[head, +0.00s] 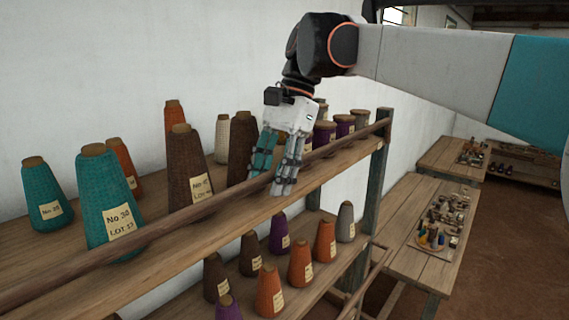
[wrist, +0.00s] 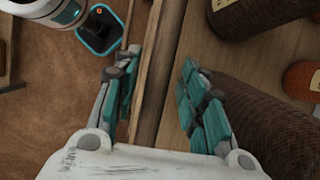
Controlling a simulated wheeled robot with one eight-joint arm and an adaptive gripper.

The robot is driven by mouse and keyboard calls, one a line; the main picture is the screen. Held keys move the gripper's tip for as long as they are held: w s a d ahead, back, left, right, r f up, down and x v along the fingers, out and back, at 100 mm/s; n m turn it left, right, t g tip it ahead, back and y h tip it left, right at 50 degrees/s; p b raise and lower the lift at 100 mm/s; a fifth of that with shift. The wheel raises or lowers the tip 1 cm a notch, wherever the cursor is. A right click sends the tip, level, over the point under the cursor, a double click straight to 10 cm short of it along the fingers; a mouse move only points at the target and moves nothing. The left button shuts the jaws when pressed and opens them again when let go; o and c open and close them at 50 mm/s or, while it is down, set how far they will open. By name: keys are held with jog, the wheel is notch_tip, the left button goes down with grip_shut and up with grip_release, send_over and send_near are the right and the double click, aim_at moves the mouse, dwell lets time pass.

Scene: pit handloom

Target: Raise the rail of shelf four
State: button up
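A long brown wooden rail (head: 150,230) runs along the front of the upper shelf (head: 225,212), just above its edge, to a dark post (head: 377,160) at the far end. No shelf number shows. My gripper (head: 276,172) points down over the rail, with one finger on the shelf side and one on the front side. In the wrist view, the rail (wrist: 163,60) passes between the two teal-padded fingers of my gripper (wrist: 158,98). The fingers are apart, with gaps beside the rail. The rail's near end is out of view.
Yarn cones stand behind the rail; a brown cone (head: 240,148) is close to my gripper, and its side also fills the right of the wrist view (wrist: 265,125). More cones, including an orange one (head: 269,290), stand on the lower shelf. Tables (head: 410,250) stand at right beyond open floor.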

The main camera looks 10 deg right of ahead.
jog(key=shift+s+r, duration=0.15)
jog(key=v, duration=1.1)
jog(key=shift+d+r, duration=0.2)
jog(key=shift+r, duration=0.15)
